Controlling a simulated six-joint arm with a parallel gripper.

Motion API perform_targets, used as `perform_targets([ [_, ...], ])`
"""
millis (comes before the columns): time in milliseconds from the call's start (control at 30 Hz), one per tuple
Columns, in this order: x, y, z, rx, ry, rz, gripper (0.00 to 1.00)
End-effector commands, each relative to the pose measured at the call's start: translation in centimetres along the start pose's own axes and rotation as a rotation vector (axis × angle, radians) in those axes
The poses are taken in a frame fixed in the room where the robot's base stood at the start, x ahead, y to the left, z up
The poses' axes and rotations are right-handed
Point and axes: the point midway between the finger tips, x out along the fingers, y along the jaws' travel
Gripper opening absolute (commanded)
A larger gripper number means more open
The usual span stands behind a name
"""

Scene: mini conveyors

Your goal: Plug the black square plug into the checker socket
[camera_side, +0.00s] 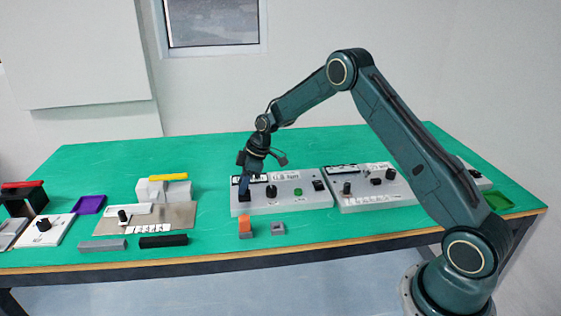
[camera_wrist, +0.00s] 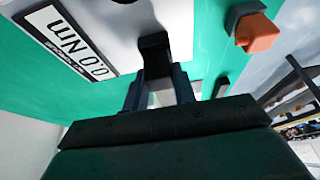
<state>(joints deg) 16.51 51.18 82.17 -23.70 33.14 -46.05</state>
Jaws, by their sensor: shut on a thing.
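My gripper (camera_side: 244,192) points down at the left end of the middle white panel (camera_side: 290,204). In the wrist view my gripper (camera_wrist: 157,84) is shut on a black squared piece, which looks like the black square plug (camera_wrist: 154,44). The plug's lower end is at the white panel surface; I cannot tell whether it is seated in a socket or only touching. No marking that clearly names the checker socket shows; its opening is hidden under the plug and gripper.
A black knob (camera_side: 271,192), green button (camera_side: 298,192) and black block (camera_side: 319,185) stand on the same panel. Another panel (camera_side: 374,201) is at right. The green table is clear behind.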

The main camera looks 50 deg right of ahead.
Motion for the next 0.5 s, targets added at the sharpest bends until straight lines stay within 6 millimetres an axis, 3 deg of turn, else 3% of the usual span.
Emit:
perform_targets([
  [67,0.14,-0.01,0.06,0.000,0.000,0.000,0.04],
  [100,0.11,0.00,0.04,0.000,0.000,0.000,0.35],
  [200,0.10,0.00,0.04,0.000,0.000,0.000,0.52],
  [500,0.07,0.00,0.05,0.000,0.000,0.000,0.52],
])
